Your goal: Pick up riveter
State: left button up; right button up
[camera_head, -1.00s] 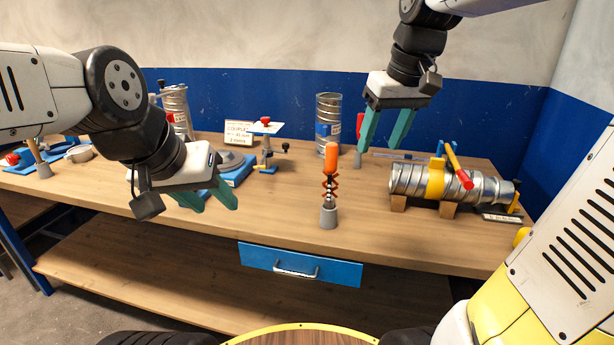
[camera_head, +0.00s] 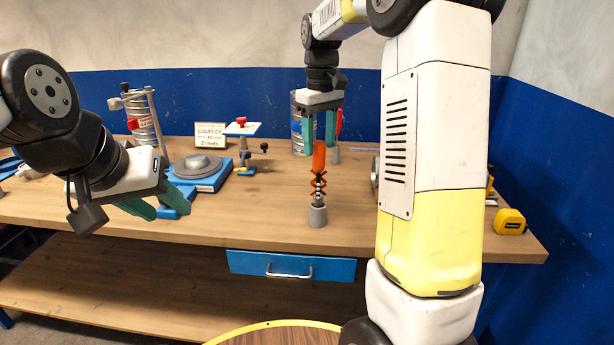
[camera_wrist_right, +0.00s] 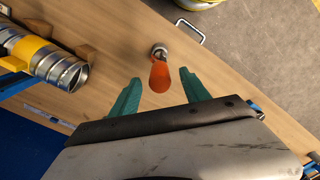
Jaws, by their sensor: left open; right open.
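The riveter (camera_head: 318,180) has an orange handle and a crossed-link body, and stands upright in a grey cup (camera_head: 317,215) near the bench's front edge. In the right wrist view its orange handle (camera_wrist_right: 160,75) shows end-on, just ahead of the gap between the fingertips. My right gripper (camera_head: 320,138) is open and empty, pointing down at about the height of the handle top; it appears behind the handle, without visible contact. My left gripper (camera_head: 166,207) is open and empty, above the bench front at left.
A red-handled tool (camera_head: 338,122) and an upright metal duct (camera_head: 299,140) stand behind the right gripper. My right arm hides most of the lying duct, which shows in the wrist view (camera_wrist_right: 50,60). A blue-based stand (camera_head: 243,150) is left of the riveter; a tape measure (camera_head: 509,221) lies right.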

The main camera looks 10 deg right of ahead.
notch_tip(320, 180, down, 2)
jog(key=shift+c, duration=0.2)
grip_shut()
jog(key=shift+r, duration=0.1)
